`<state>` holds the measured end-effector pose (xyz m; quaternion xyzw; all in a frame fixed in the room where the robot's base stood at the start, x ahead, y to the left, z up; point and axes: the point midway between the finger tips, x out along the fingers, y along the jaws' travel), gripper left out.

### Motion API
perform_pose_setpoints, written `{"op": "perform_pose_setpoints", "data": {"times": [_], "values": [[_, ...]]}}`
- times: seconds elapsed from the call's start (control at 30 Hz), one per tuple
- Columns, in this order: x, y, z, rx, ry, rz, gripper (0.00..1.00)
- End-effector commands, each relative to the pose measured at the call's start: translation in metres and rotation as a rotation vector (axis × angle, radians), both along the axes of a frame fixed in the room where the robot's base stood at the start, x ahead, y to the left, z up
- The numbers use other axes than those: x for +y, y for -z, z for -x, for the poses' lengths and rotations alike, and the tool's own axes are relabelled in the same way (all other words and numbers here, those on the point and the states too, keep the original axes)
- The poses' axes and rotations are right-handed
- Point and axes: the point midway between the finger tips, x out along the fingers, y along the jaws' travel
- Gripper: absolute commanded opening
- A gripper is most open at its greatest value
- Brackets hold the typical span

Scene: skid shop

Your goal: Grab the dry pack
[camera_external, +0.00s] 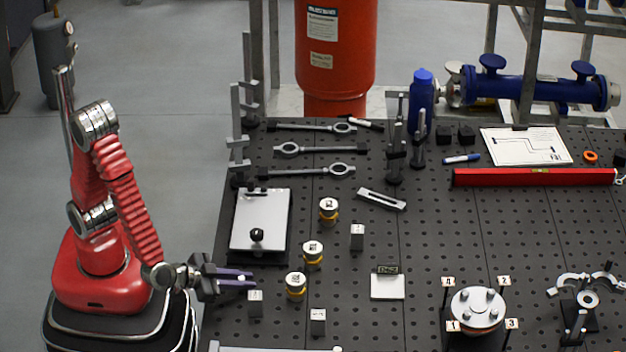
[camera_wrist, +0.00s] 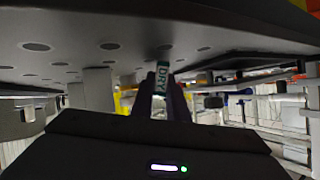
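A small white and green item marked DRY (camera_wrist: 161,76) shows in the wrist view, lined up between my gripper's two dark purple fingers. In the external view my gripper (camera_external: 240,278) is low over the left front of the black table, its fingers pointing right. A small pale spot shows between the fingers there, too small to read. A narrow gap shows between the fingers. Whether they press on the DRY item cannot be told.
A grey block (camera_external: 255,303) stands close by my fingertips. Yellow-banded cylinders (camera_external: 296,287) and another grey block (camera_external: 318,321) stand to the right. A metal plate with a knob (camera_external: 262,215) lies behind. A pale tile (camera_external: 387,287) and a bolted flange (camera_external: 477,310) are farther right.

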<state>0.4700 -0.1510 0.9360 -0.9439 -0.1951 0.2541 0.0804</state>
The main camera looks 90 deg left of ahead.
Motion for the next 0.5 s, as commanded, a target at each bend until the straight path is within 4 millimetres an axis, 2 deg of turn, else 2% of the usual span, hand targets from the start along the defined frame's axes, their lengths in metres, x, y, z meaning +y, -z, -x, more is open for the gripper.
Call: {"op": "perform_pose_setpoints", "data": {"times": [0.17,0.5], "values": [[0.0,0.0001,0.0001,0.0,0.0,0.0,0.0],[0.0,0.0001,0.0001,0.0,0.0,0.0,0.0]]}}
